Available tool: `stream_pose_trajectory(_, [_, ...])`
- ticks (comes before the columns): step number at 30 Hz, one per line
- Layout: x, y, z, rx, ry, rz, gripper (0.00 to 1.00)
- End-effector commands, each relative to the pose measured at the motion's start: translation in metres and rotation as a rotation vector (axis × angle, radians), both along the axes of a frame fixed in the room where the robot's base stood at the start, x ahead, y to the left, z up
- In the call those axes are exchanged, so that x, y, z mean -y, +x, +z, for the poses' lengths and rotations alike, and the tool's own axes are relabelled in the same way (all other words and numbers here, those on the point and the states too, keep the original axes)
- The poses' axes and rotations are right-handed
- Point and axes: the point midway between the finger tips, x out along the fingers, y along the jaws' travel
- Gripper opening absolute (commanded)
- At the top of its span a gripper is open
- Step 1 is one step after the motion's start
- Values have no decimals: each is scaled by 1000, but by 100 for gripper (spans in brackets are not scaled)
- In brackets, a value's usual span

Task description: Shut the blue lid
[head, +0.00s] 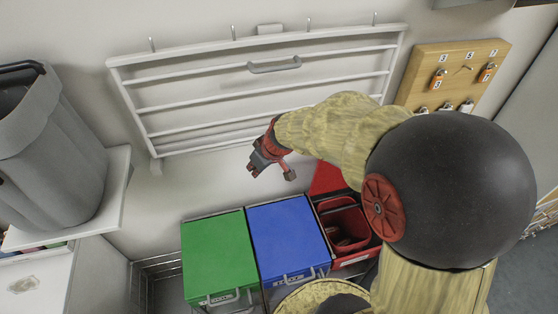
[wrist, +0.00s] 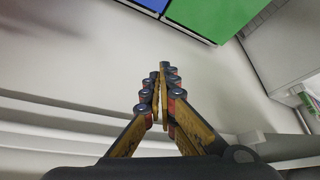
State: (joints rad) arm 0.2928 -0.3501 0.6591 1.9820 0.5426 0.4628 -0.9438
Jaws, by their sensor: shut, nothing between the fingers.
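The blue lid (head: 287,236) lies flat over the middle bin, between a green lid and an open red bin, in the head view. It looks shut, with a handle at its front edge. A corner of the blue lid (wrist: 152,4) shows at the top edge in the wrist view. My gripper (head: 254,170) is above and behind the blue lid, near the wall and apart from the lid. In the wrist view its fingers (wrist: 160,72) are together with nothing between them.
The green lid (head: 219,254) lies flat on the left bin. The red bin (head: 345,222) stands open, its red lid (head: 327,178) raised behind it. A white wall rack (head: 200,101) spans the wall behind my gripper. A grey bin (head: 52,150) stands on a white shelf at left.

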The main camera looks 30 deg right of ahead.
Motion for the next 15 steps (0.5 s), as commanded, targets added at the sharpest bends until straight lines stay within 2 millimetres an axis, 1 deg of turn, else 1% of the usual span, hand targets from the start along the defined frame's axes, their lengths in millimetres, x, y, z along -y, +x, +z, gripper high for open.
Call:
stream_pose_trajectory(1, [0,0,9,1,-1,0,0])
stream_pose_trajectory(12, [0,0,49,1,-1,0,0])
stream_pose_trajectory(15, [0,0,56,0,0,0,0])
